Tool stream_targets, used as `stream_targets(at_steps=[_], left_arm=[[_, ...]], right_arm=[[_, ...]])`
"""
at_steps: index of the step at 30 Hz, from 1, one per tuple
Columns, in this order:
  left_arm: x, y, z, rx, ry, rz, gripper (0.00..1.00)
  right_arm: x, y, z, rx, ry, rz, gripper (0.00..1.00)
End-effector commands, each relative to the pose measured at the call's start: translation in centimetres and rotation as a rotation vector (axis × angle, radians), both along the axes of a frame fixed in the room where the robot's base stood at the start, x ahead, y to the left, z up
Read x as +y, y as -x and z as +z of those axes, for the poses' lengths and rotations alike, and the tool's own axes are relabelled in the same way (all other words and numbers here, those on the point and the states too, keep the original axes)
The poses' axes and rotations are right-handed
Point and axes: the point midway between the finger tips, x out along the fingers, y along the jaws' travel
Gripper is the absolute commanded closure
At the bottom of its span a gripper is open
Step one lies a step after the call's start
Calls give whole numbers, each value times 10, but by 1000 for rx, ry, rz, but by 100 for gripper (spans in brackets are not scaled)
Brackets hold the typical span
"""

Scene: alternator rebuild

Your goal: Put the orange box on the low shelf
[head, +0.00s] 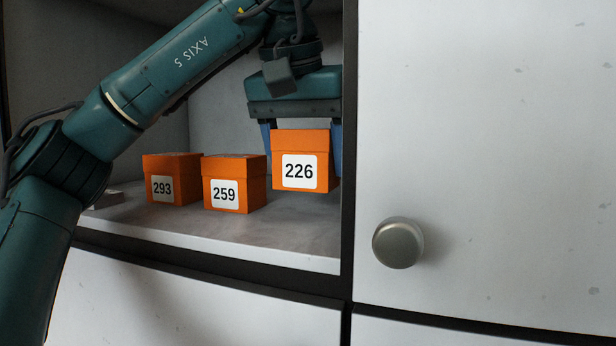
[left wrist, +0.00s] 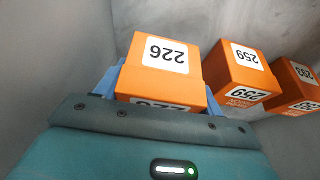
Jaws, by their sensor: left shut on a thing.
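An orange box labelled 226 (head: 300,142) is between the blue fingers of my left gripper (head: 300,150), which is shut on it. The box seems held a little above the pale shelf (head: 290,252), close to the cabinet's right edge. In the left wrist view, box 226 (left wrist: 160,90) fills the middle, between the fingers, with its number upside down. My left gripper comes from above and behind the box, and the box hides part of the fingers. My right gripper is not in view.
Orange box 259 (head: 235,172) stands on the shelf just left of box 226, and orange box 293 (head: 172,168) stands further left. A flat grey piece (head: 108,199) lies at the shelf's left. A white door (head: 480,120) with a round knob (head: 398,243) borders the opening on the right.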

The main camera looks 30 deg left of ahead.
Motion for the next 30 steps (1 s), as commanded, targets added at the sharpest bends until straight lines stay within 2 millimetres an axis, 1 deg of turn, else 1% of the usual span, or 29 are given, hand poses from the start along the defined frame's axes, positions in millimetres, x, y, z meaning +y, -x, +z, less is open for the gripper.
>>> stream_targets(at_steps=[2,4,9,12,20,24,25,30], left_arm=[[1,-5,0,0,1,0,59],[2,-7,-4,1,0,-1,59],[2,-7,-27,3,0,-2,59],[2,-7,-34,1,1,-1,59],[2,-6,-35,-1,1,1,59],[2,-6,-39,-1,1,1,59],[2,-6,-38,-1,1,1,30],[2,-6,-38,0,1,1,16]], right_arm=[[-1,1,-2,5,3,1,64],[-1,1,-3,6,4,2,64],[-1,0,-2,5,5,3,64],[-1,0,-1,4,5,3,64],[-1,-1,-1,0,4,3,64],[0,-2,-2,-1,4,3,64],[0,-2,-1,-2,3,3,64],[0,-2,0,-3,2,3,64]])
